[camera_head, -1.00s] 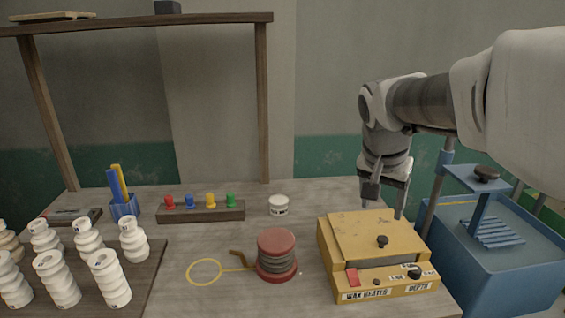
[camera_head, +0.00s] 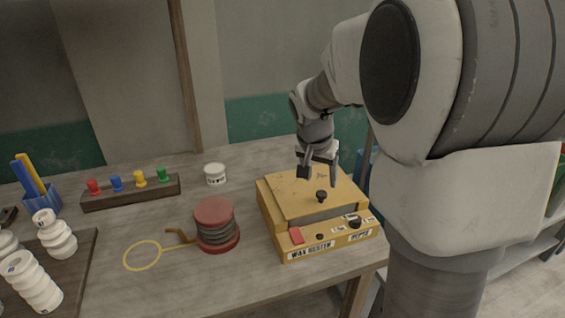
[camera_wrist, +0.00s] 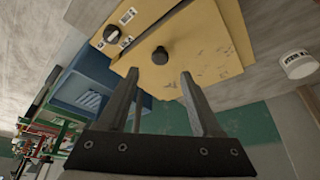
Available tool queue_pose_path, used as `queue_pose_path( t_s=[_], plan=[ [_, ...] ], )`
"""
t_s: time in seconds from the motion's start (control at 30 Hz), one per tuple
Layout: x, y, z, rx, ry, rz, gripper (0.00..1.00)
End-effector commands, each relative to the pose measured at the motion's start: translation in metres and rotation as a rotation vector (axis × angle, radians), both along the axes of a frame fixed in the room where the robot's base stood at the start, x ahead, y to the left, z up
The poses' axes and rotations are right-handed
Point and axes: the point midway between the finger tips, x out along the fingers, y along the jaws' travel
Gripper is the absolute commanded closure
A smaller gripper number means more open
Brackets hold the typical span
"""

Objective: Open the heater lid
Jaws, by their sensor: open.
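The yellow wax heater (camera_head: 328,241) stands on the workbench with its labelled front panel towards me. Its yellow lid (camera_head: 294,203) is shut, with a black round knob (camera_head: 321,196) near its front edge. My gripper (camera_head: 320,172) is open and empty, above the back part of the lid and behind the knob. In the wrist view the lid (camera_wrist: 200,45) and the knob (camera_wrist: 160,55) show beyond the two fingers of my gripper (camera_wrist: 160,88). The knob is not between the fingers' tips, and a gap to it seems to remain.
A red and grey spool (camera_head: 216,226) with a yellow wire loop stands left of the heater. A white jar (camera_head: 215,174) and a rack of coloured pegs (camera_head: 131,193) stand further back. White stacked pieces (camera_head: 33,284) are at left. A blue tub (camera_wrist: 88,92) is beside the bench.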

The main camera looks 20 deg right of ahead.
Motion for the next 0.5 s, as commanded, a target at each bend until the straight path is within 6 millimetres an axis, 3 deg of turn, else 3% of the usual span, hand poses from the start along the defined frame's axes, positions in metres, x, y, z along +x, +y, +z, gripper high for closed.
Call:
queue_pose_path(
  t_s=[0.03, 0.2, 0.5],
  plan=[
    [0.002, -0.004, -0.013, 0.000, 0.005, -0.002, 0.34],
    [0.011, -0.011, -0.040, 0.000, 0.004, -0.001, 0.34],
    [0.018, -0.017, -0.059, 0.000, 0.000, 0.000, 0.34]
  ],
)
